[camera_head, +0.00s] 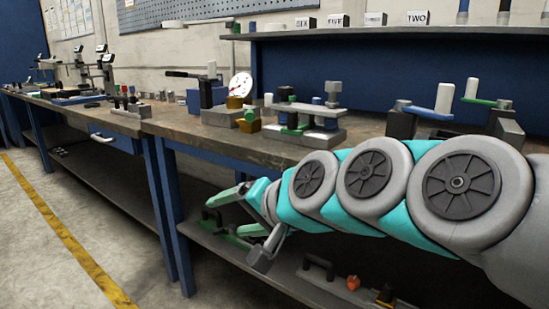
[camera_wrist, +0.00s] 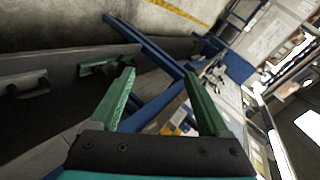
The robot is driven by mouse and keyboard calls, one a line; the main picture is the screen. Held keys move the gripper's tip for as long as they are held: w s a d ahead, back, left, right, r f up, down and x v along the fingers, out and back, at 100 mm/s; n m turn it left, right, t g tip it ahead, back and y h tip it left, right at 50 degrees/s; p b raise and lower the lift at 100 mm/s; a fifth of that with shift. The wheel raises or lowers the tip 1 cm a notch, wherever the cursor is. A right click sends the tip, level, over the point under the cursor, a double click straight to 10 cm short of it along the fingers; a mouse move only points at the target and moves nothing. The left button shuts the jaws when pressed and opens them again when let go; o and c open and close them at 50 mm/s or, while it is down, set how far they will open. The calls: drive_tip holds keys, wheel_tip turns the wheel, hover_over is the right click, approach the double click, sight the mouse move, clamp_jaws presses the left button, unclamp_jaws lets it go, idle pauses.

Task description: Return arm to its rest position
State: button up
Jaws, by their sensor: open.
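My arm reaches in from the right in the head view, in front of the workbench (camera_head: 270,152). My gripper (camera_head: 232,212) is low, below the bench top and by the lower shelf (camera_head: 190,218). In the wrist view my gripper (camera_wrist: 160,76) has its two green fingers wide apart. Nothing shows between them. Part of the shelf behind my arm is hidden.
Fixtures and a dial gauge (camera_head: 241,84) stand on the bench. A blue bench leg (camera_head: 176,220) is left of my gripper. The lower shelf holds a black handle (camera_head: 318,265) and an orange piece (camera_head: 353,283). The floor (camera_head: 60,270) at left is clear.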

drive_tip(key=s+d+f+n+g+h, duration=0.1)
drive_tip(key=s+d+f+g+h, duration=0.2)
drive_tip(key=s+d+f, duration=0.45)
drive_tip(key=s+d+f+n+g+h, duration=0.2)
drive_tip(key=s+d+f, duration=0.25)
drive_tip(key=f, duration=0.55)
drive_tip(key=s+d+f+g+h+p, duration=0.1)
drive_tip(key=s+d+f+g+h, duration=0.2)
drive_tip(key=s+d, duration=0.7)
wheel_tip(320, 180, down, 3)
drive_tip(key=shift+s+r+g+h, duration=0.15)
drive_tip(key=shift+s+g+h, duration=0.15)
drive_tip(key=shift+s+g, duration=0.65)
